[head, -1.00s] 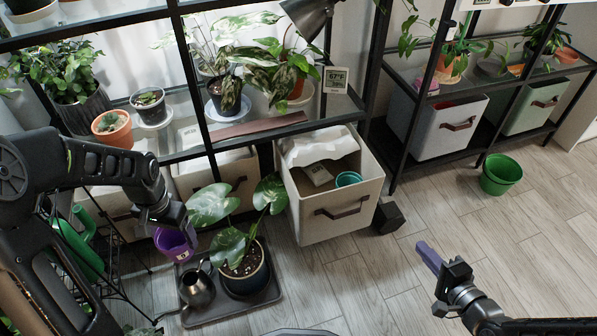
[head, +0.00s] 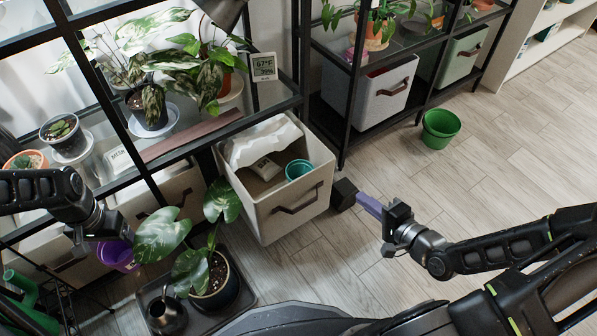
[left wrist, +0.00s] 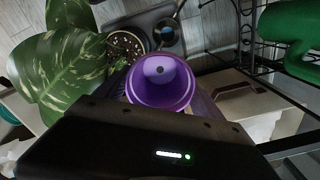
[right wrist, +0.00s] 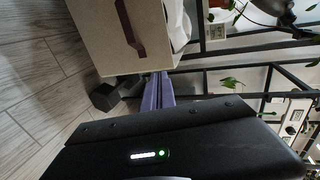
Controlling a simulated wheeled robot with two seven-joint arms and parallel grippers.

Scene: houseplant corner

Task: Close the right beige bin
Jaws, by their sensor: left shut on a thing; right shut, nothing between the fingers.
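The right beige bin (head: 262,225) is pulled out from under the left shelf, its top open. It has a brown front handle (head: 298,198) and holds white cloth, a small pale packet (head: 265,169) and a teal pot (head: 298,170). My right gripper (head: 368,204) is shut and empty, its purple fingers pointing toward the bin's right side, apart from the handle. The bin and handle also show in the right wrist view (right wrist: 129,28). My left gripper (head: 105,242) is shut on a purple pot (left wrist: 160,83), left of the bin.
A leafy plant in a dark pot (head: 222,292) stands on a tray left of the bin. A green pot (head: 440,128) stands farther right. Floor in front of the bin is clear.

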